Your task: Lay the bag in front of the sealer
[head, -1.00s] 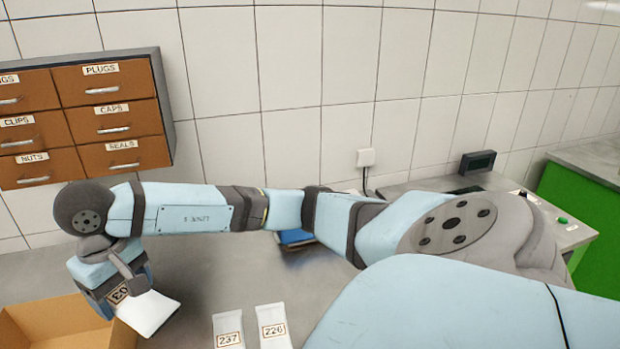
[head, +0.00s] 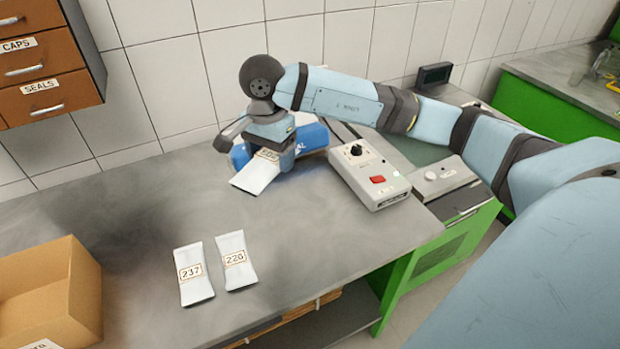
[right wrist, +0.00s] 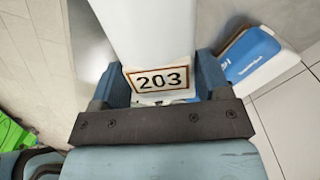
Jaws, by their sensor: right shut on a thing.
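My right gripper (head: 270,146) is shut on a white bag labelled 203 (head: 255,177), which hangs out toward the front left of the jaws. In the right wrist view the bag (right wrist: 157,35) sits between both fingers, with its label close to the palm. The blue sealer (head: 312,139) stands right behind the gripper, partly hidden by it, with only the end of its lettering readable. Its blue and white body also shows at the right of the right wrist view (right wrist: 256,52). I cannot tell whether the bag touches the bench. My left gripper is out of view.
Two white bags, 237 (head: 193,274) and 226 (head: 236,260), lie on the grey bench (head: 330,235). An open cardboard box (head: 88,300) is at the left. A grey control box (head: 368,176) with a knob and red button stands right of the sealer. The bench's middle is clear.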

